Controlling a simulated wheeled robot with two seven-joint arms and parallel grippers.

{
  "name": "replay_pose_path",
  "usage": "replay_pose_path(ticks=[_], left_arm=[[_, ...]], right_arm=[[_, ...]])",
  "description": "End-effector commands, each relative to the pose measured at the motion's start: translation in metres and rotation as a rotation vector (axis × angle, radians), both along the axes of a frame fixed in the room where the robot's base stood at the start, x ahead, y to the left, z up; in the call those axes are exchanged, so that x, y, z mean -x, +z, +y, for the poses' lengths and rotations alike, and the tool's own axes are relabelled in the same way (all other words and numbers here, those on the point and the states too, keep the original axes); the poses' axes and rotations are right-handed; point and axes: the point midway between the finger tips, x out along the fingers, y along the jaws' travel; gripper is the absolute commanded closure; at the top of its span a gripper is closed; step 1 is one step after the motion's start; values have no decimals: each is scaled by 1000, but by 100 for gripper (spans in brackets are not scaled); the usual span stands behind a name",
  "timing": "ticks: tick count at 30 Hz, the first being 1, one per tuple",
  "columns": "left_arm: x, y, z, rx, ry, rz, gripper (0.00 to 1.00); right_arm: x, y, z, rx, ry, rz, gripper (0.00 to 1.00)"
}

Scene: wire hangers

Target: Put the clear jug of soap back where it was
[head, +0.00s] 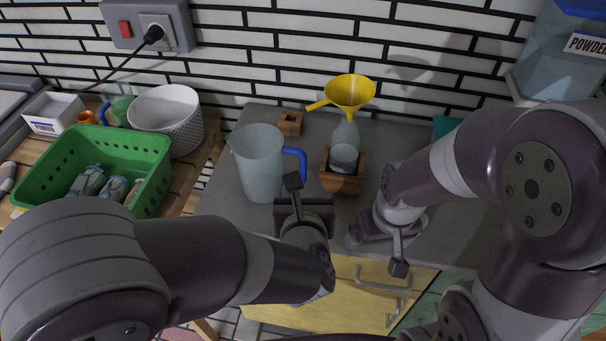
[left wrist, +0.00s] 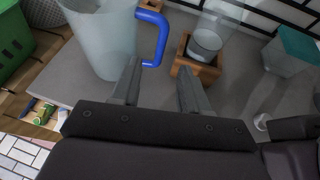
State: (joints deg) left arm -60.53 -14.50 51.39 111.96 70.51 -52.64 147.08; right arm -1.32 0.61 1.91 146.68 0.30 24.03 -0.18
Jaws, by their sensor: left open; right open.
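A clear, greyish jug (head: 258,165) with a blue handle (head: 296,160) stands upright on the grey counter (head: 225,185). The jug also shows at the upper left of the left wrist view (left wrist: 100,38), with its handle (left wrist: 155,35) toward the fingers. I cannot make out soap in it. My left gripper (head: 308,198) is open and empty, just in front of the handle; its fingers (left wrist: 158,85) point toward the handle and a wooden box. I cannot tell if a finger touches the handle. My right gripper (head: 376,250) is open and empty near the counter's front edge.
A small wooden block (head: 290,123) stands by the wall. A green basket (head: 150,160) and white pot (head: 166,110) stand left. A powder container (head: 565,55) is back right.

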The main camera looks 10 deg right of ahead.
Motion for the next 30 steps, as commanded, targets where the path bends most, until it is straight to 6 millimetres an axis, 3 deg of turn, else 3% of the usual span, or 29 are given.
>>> replay_pose_path(ticks=[5, 12, 14, 16, 19, 23, 27, 30], left_arm=[[19, 8, 2, 0, -1, 0, 55], [20, 9, 3, -15, -8, 2, 55], [14, 8, 5, -91, -57, 10, 55], [0, 4, 11, -295, -193, 32, 55], [-18, -10, 36, -766, -548, 69, 55], [-13, -36, 90, -1336, -1104, 88, 55], [25, -61, 168, -1738, -1782, 51, 55], [55, -68, 210, -1830, -2165, -21, 55]], right_arm=[[0, 1, 0, 0, 0, 0, 0], [0, 1, 0, 0, 0, 0, 0], [0, 1, 0, 0, 0, 0, 0], [0, 1, 0, 0, 0, 0, 0], [0, 1, 0, 0, 0, 0, 0], [0, 1, 0, 0, 0, 0, 0], [0, 1, 0, 0, 0, 0, 0], [0, 1, 0, 0, 0, 0, 0]])
